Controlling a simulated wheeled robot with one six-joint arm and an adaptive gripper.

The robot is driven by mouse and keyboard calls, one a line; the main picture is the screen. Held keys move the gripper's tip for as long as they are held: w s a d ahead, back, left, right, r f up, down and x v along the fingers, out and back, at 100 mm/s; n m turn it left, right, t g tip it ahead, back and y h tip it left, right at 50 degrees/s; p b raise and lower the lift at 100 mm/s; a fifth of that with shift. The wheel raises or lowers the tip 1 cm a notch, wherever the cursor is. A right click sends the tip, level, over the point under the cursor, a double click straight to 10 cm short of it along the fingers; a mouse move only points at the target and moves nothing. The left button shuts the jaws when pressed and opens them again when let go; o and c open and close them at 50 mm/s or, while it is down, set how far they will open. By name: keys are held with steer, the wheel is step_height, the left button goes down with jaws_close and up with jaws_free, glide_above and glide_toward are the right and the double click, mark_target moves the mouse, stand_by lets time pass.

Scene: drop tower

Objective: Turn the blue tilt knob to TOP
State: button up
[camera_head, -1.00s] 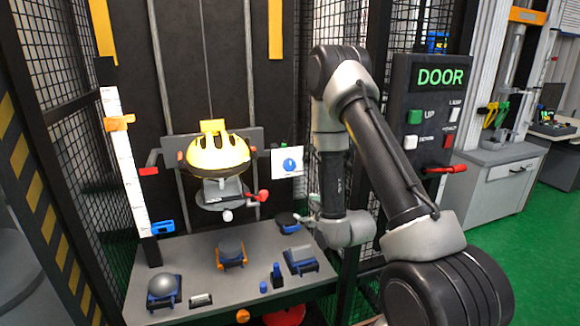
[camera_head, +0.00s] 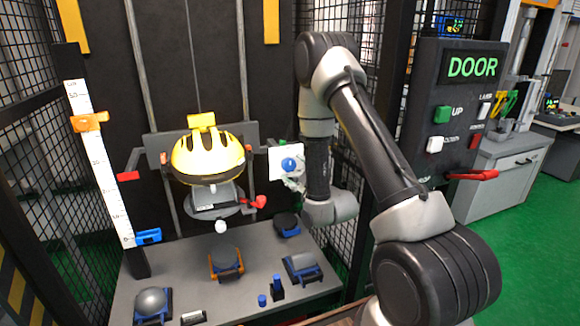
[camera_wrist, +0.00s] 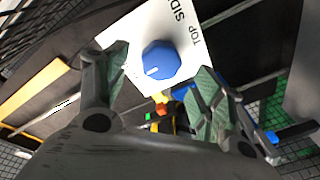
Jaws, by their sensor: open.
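The blue tilt knob (camera_wrist: 161,60) sits on a white plate (camera_wrist: 130,33) marked TOP and SIDE in the wrist view. A pale line on the knob points to the lower left, away from both printed words. In the head view the knob (camera_head: 289,164) shows on its white plate, right of the yellow helmet (camera_head: 208,157). My gripper (camera_wrist: 163,75) is open, with one finger to each side of the knob in the wrist view. It holds nothing, and I cannot tell whether a finger touches the knob. In the head view my arm hides most of the gripper.
A red-handled lever (camera_head: 258,201) is below left of the plate. A grey table (camera_head: 190,262) below holds several anvils and small blue parts. A black DOOR panel (camera_head: 455,100) and mesh walls stand to the right. A white scale (camera_head: 100,170) stands at the left.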

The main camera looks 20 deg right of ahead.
mark_target(290, 166)
steer(key=w, duration=0.4)
steer(key=shift+a, duration=0.3)
steer(key=c, duration=1)
